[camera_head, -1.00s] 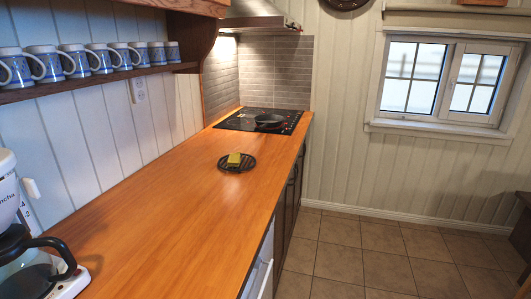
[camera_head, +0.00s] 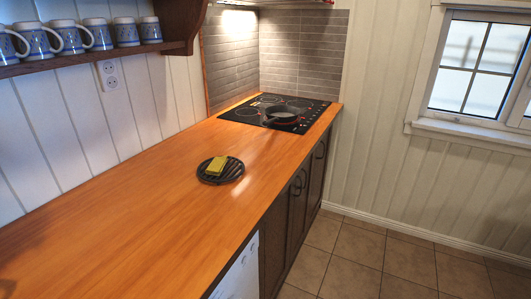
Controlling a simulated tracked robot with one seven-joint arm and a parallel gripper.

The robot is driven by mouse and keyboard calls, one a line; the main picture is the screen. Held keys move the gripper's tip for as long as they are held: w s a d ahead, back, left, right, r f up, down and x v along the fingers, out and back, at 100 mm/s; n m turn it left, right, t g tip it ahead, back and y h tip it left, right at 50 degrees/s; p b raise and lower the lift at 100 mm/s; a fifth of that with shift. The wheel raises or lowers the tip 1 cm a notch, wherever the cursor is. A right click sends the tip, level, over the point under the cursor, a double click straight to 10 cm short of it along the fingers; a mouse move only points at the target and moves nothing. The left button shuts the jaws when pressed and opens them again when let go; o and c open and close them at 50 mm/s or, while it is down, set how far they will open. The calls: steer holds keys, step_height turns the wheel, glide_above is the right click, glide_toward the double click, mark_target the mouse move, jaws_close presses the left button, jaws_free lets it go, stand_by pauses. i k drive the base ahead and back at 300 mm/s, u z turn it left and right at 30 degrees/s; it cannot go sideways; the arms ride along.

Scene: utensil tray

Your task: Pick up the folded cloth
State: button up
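The folded cloth (camera_head: 216,165) is a small yellow-green piece. It lies on a dark round slatted trivet (camera_head: 231,171) on the wooden counter (camera_head: 130,215), near the middle of the view. My gripper is not in view, so its state and its distance from the cloth do not show.
A black hob (camera_head: 250,115) with a dark pan (camera_head: 284,115) on it is at the counter's far end. Blue and white mugs (camera_head: 77,37) stand on a shelf at upper left. The counter around the trivet is clear. Tiled floor (camera_head: 400,265) is free at right.

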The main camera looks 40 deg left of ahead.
mark_target(216, 168)
steer(key=i, duration=2.4)
steer(key=u, duration=1.7)
steer(key=i, duration=0.15)
steer(key=u, duration=2.2)
steer(key=i, duration=0.7)
steer(key=u, duration=0.2)
